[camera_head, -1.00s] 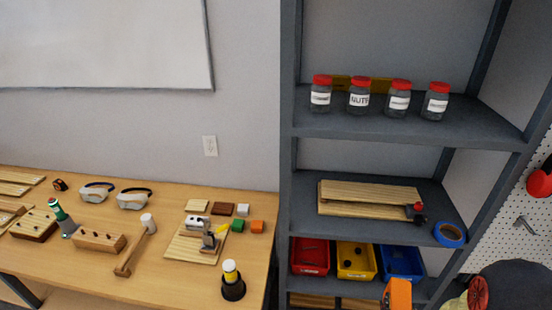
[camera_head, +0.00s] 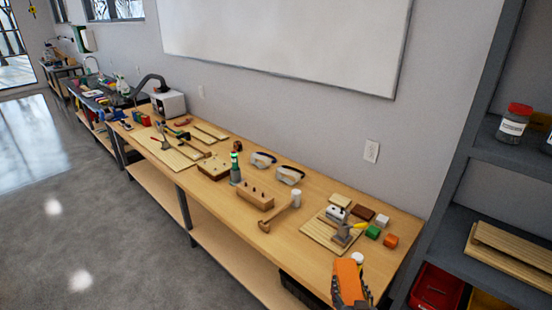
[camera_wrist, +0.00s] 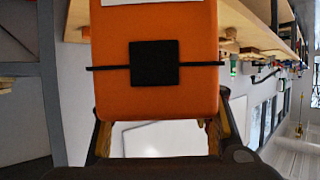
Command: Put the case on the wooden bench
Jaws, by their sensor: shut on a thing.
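The case (camera_wrist: 155,90) is orange with a black square and a thin black strap across its face. It fills the upper middle of the wrist view. My gripper (camera_wrist: 158,132) is shut on it, with a finger at each side of its lower end. In the head view the case (camera_head: 349,281) shows at the bottom, in front of the bench's near right end; whether it is over the top or short of the edge I cannot tell. The wooden bench (camera_head: 290,245) runs along the wall from lower right to upper left.
The bench's near end carries a board with a metal tool (camera_head: 342,233), coloured blocks (camera_head: 372,232), a mallet (camera_head: 278,215), a wooden block (camera_head: 255,195) and goggles (camera_head: 289,175). A dark shelf unit (camera_head: 470,155) stands at right. The floor (camera_head: 80,220) at left is clear.

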